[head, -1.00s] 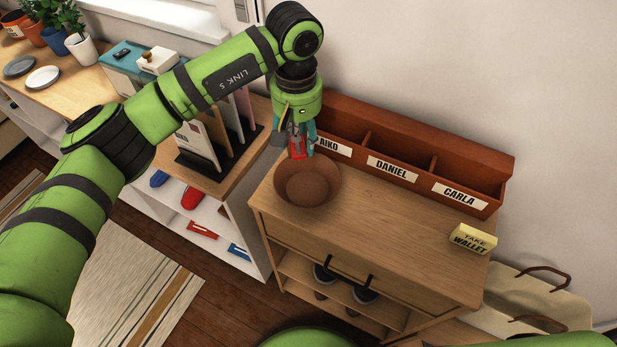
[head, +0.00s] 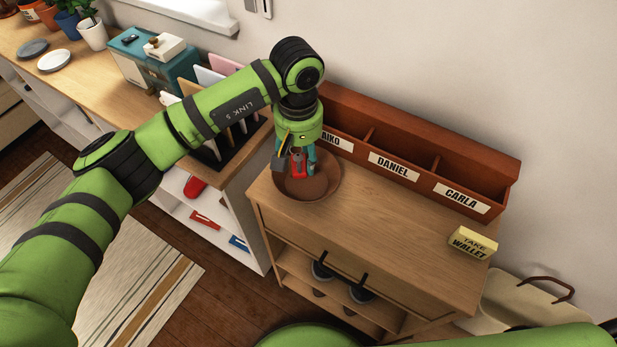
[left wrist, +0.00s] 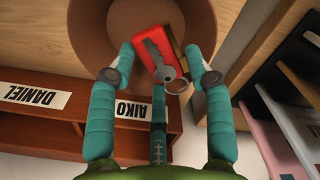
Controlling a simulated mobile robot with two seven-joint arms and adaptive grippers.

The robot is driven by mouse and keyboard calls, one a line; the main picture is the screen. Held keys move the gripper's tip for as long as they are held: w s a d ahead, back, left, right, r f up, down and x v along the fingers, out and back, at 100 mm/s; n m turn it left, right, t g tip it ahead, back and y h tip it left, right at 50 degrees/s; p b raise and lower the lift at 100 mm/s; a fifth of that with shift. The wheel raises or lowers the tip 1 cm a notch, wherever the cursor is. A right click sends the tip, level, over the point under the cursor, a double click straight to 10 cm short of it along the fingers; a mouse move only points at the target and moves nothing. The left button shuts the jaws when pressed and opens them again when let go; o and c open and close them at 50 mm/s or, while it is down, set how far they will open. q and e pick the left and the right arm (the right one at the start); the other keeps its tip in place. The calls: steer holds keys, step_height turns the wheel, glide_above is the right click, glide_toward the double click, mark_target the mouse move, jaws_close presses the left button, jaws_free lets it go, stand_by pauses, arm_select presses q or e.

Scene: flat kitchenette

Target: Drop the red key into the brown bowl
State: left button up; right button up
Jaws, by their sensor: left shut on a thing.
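The brown bowl (head: 329,185) stands at the left end of the wooden cabinet top. My left gripper (head: 299,172) points down over the bowl and is shut on the red key (head: 298,166). In the left wrist view the red key (left wrist: 149,42) shows as a red tag with a grey metal key and a ring, between the teal fingers. The bowl (left wrist: 88,28) lies behind it in that view. The key overlaps the bowl's inside in both views; I cannot tell if it touches the bottom. My right gripper is not in view.
A red-brown sorter (head: 420,172) labelled AIKO, DANIEL and CARLA stands behind the bowl. A yellow TAKE WALLET sign (head: 472,243) is at the right of the cabinet. A dark letter rack (head: 232,150) stands on the left counter. The cabinet's middle is clear.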

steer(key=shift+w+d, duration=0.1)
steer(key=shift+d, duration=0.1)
arm_select(q)
steer(key=o, duration=1.2)
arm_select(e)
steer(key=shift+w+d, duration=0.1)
arm_select(q)
step_height(320, 180, up, 12)
